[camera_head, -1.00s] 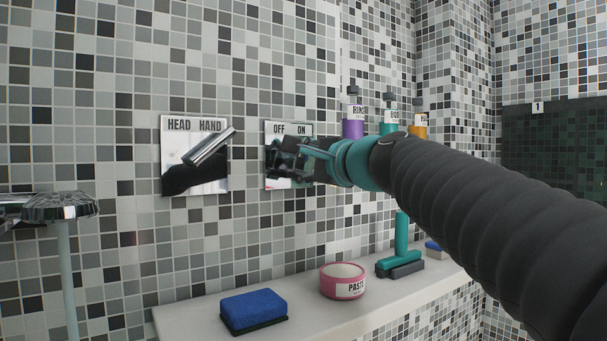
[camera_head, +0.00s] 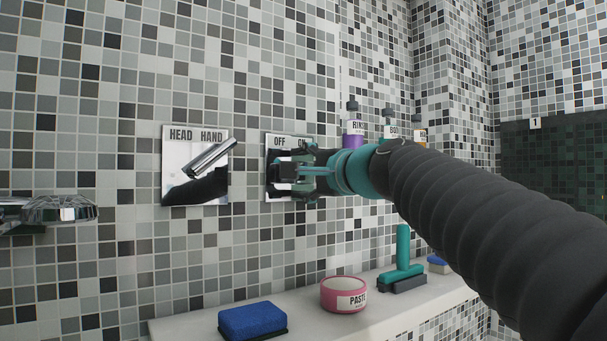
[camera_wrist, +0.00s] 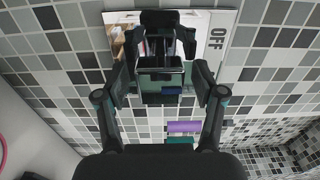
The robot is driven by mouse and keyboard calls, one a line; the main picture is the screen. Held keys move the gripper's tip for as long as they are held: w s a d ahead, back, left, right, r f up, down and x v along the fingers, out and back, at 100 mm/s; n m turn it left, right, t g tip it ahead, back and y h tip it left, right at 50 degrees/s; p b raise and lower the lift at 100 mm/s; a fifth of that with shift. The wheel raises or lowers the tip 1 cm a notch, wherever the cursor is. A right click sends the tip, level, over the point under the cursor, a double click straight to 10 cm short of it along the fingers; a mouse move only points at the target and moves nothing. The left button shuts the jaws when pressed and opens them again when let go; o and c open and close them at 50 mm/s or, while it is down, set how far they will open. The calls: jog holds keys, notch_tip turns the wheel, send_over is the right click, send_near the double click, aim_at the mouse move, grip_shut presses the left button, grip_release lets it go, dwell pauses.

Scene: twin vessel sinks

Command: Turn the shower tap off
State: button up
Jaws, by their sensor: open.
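The tap's lever cannot be made out clearly behind the fingers. In the wrist view, my open gripper (camera_wrist: 160,78) faces the plate (camera_wrist: 222,22), whose OFF label is at the right. Dark shapes between the fingers may be a reflection, and contact with the lever cannot be told.
A HEAD/HAND plate (camera_head: 180,150) with a chrome lever (camera_head: 210,158) is to the left. Below is a ledge (camera_head: 310,315) with a blue sponge (camera_head: 253,319), a pink PASTE tub (camera_head: 343,297) and a teal squeegee (camera_head: 402,255). Bottles (camera_head: 353,130) stand behind my arm.

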jog(key=v, duration=1.2)
jog(key=s+d+f+n+g+h+p, duration=0.1)
jog(key=s+d+f+n+g+h, duration=0.2)
jog(key=f, duration=1)
jog(key=s+d+f+n+g+h+p, duration=0.2)
jog(key=s+f, duration=0.7)
jog(key=f, duration=0.5)
jog(key=s+d+f+n+g+h+p, duration=0.2)
jog(key=s+d+f+n+g+h, duration=0.2)
jog(key=f, duration=1)
jog(key=shift+s+d+n+h, duration=0.5)
jog(key=shift+s+n, duration=0.5)
jog(key=shift+s, duration=0.1)
